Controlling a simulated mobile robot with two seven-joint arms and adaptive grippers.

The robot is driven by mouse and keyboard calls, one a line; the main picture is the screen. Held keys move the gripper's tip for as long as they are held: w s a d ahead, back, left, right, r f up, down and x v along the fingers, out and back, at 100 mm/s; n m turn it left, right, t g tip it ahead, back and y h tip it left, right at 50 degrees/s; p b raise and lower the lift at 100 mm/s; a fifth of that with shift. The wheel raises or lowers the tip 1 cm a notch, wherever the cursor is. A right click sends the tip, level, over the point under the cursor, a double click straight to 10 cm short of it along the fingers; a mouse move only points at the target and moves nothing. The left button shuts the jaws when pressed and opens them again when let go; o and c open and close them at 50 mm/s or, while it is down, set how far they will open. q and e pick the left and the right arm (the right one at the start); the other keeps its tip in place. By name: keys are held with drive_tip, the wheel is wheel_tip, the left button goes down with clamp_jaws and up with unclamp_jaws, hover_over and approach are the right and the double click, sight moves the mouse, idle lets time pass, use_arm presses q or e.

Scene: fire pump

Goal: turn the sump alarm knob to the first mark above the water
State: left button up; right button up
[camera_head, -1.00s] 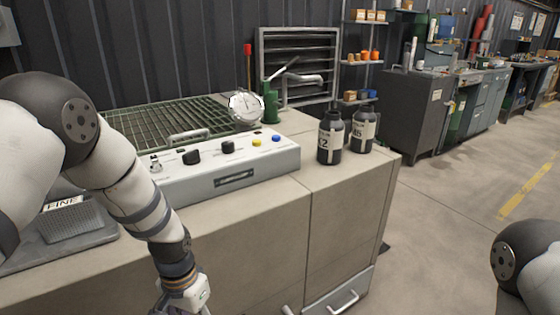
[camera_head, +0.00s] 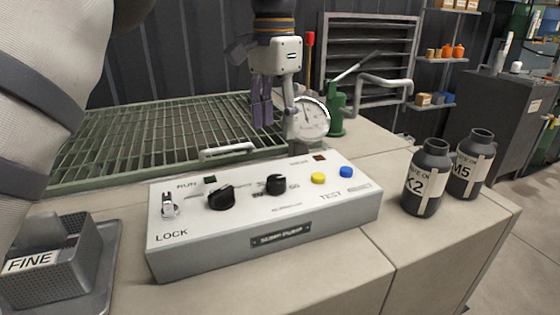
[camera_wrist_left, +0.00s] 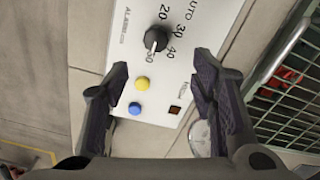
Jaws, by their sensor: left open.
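The white control panel (camera_head: 300,221) has two black knobs. The right knob (camera_head: 277,185) has a number scale around it. In the left wrist view this knob (camera_wrist_left: 156,39) shows the numbers 20, 30, 40 and 50, with ALARM printed beside it. Its pale pointer line seems to face the 50 side, but I cannot be sure. A round dial gauge (camera_head: 312,120) stands behind the panel; its reading is too small to tell. My left gripper (camera_head: 272,121) is open, empty and pointing down above the panel's back edge. In the wrist view its fingers (camera_wrist_left: 160,68) touch nothing. My right gripper is out of view.
The panel also has a toggle switch (camera_head: 168,204), a left black knob (camera_head: 221,197), a yellow button (camera_head: 318,178) and a blue button (camera_head: 346,171). A green grating (camera_head: 110,142) and green hand pump (camera_head: 336,115) lie behind. Two dark bottles (camera_head: 427,178) stand right. A FINE strainer (camera_head: 48,270) sits left.

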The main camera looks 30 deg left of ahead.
sight(275, 179)
use_arm(q)
drive_tip(key=f, duration=0.7)
drive_tip(key=f+p, duration=0.1)
drive_tip(key=f, duration=0.3)
drive_tip(key=shift+s+d+f, duration=0.2)
drive_tip(key=shift+s+f, duration=0.15)
drive_tip(key=shift+s, duration=0.05)
drive_tip(key=c, duration=1.1)
